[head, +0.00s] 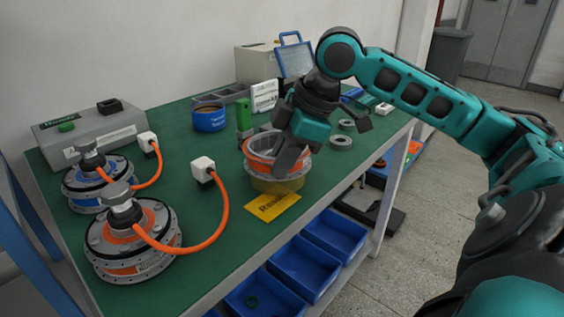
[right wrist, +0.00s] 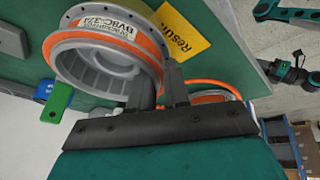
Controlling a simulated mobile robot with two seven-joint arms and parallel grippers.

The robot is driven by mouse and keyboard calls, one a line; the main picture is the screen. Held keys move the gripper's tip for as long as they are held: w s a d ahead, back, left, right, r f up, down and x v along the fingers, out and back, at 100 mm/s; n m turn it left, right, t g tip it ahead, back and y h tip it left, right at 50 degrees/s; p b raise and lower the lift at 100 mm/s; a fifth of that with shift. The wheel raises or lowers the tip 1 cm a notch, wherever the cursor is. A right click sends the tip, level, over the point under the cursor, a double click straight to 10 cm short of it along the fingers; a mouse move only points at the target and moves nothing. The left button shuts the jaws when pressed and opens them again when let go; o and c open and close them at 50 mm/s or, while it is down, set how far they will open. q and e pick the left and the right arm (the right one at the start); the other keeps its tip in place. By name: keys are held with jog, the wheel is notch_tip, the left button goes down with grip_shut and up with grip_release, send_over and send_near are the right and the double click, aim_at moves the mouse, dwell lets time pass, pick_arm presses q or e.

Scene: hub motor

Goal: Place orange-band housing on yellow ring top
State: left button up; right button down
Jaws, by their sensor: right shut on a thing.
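The orange-band housing (head: 259,146), a round grey shell with an orange band, sits at or just above the yellow ring (head: 275,184). In the head view it looks slightly left of the ring's centre; I cannot tell whether the two touch. My right gripper (head: 285,158) is shut on the housing's near right wall from above. In the right wrist view the housing (right wrist: 97,64) shows its open inside and a printed label, with the fingers (right wrist: 160,92) at its rim; the yellow ring is hidden there. My left arm (right wrist: 290,72) shows small in that view, its jaws unclear.
A yellow sign (head: 272,206) lies in front of the ring. Two motor assemblies (head: 133,240) (head: 98,180) with orange cables stand at left. A green block (head: 244,115), a blue tape roll (head: 209,117) and grey rings (head: 341,142) are close by. Blue bins (head: 303,268) hang below the table edge.

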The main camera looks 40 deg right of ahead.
jog(key=c, duration=1.2)
grip_release()
pick_arm(q)
jog(key=shift+a, duration=0.1)
pick_arm(e)
jog(key=shift+o, duration=0.5)
pick_arm(q)
jog(key=shift+f, duration=0.1)
jog(key=shift+a, duration=0.1)
pick_arm(e)
jog(key=shift+r, duration=0.1)
pick_arm(q)
jog(key=shift+a+r+p, duration=0.15)
jog(key=shift+r+p, duration=0.2)
jog(key=shift+p, duration=0.3)
pick_arm(e)
jog(key=v, duration=1.2)
pick_arm(q)
jog(key=shift+f, duration=0.1)
jog(key=shift+s, duration=0.1)
